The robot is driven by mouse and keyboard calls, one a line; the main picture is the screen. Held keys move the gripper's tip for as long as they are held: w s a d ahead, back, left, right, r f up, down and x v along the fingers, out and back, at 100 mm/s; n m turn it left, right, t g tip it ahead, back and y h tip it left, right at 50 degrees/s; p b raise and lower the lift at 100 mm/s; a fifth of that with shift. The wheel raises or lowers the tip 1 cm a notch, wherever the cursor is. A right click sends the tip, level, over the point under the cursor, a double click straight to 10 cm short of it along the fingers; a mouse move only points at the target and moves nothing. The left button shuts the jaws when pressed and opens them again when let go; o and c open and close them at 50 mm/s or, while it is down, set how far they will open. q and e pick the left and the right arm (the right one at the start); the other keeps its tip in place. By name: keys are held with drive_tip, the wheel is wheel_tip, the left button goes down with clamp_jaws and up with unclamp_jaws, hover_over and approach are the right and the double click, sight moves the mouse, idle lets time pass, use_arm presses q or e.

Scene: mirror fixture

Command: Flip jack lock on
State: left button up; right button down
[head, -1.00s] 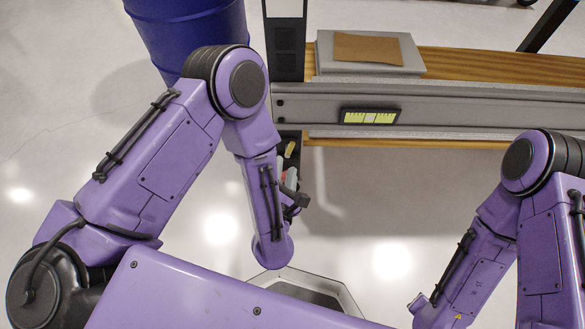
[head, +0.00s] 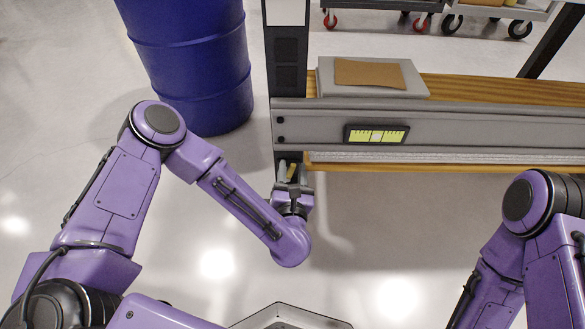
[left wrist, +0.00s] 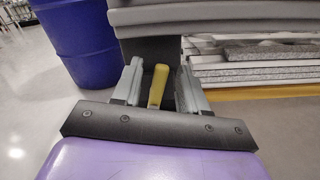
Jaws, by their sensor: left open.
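A yellow lever, seemingly the jack lock (left wrist: 158,88), stands near upright at the end of the grey beam fixture in the left wrist view. A small part of the yellow lever (head: 283,171) also shows in the head view, below the beam's left end. My left gripper (head: 294,176) is open, with its two grey fingers on either side of the lever. I cannot tell whether a finger touches it. The lever's lower end is hidden behind my gripper's dark mount. My right gripper is out of view; only parts of my right arm show.
The long grey beam (head: 455,117) with a yellow-marked gauge (head: 376,135) runs to the right. A dark post (head: 287,65) stands at its left end. A blue barrel (head: 190,65) stands left of it. Carts (head: 380,4) are at the back. The floor below the beam is clear.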

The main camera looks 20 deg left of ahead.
use_arm(q)
drive_tip(key=shift+x, duration=0.8)
clamp_jaws()
drive_tip(key=shift+s+a+n+b, duration=0.1)
drive_tip(key=shift+a+n+b, duration=0.4)
drive_tip(key=shift+n, duration=0.6)
drive_tip(key=shift+a+r+n, duration=0.1)
drive_tip(key=shift+n, duration=0.3)
unclamp_jaws()
drive_tip(key=shift+s, duration=0.1)
